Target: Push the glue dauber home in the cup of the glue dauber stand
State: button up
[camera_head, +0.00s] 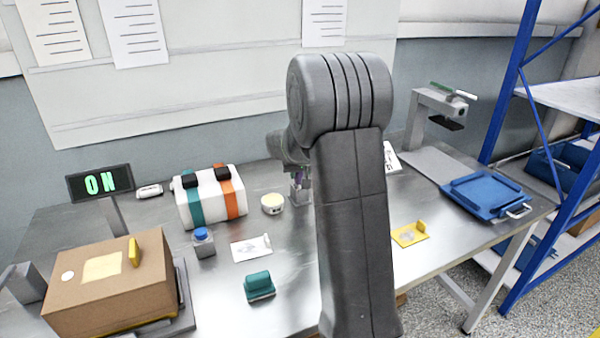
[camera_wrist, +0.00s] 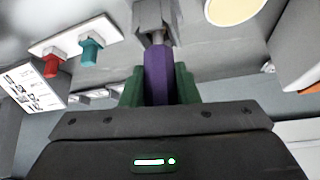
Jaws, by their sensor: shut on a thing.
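The glue dauber has a purple handle (camera_wrist: 157,75) and a thin grey shaft below it. My gripper (camera_wrist: 158,82) has green fingers and is shut on the purple handle, with one finger on each side. The grey glue dauber stand (camera_wrist: 178,14) is just beyond the fingers in the wrist view. The dauber's shaft reaches to the stand's cup; how deep it sits I cannot tell. In the head view the purple handle (camera_head: 299,177) is small under my gripper, above the stand (camera_head: 300,194), and my arm hides part of this area.
A round cream-topped tin (camera_head: 272,204) stands just left of the stand. A white case with green and orange straps (camera_head: 209,200), a blue-capped bottle (camera_head: 203,243) and a teal block (camera_head: 259,286) are farther left. A blue tray (camera_head: 487,195) lies at the right.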

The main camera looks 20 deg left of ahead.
jog(key=shift+f+b, duration=0.4)
jog(key=shift+f, duration=0.15)
jog(key=o, duration=1.1)
jog(key=shift+o, duration=0.2)
jog(key=shift+r, duration=0.1)
jog(key=v, duration=1.3)
jog(key=shift+s+r+p, duration=0.15)
jog(key=shift+r+p, duration=0.15)
jog(key=shift+r, duration=0.05)
jog(key=x, duration=1.4)
jog(key=shift+d+f, duration=0.1)
jog(key=shift+d, duration=0.05)
jog(key=shift+s+r, duration=0.1)
jog(key=shift+r, duration=0.3)
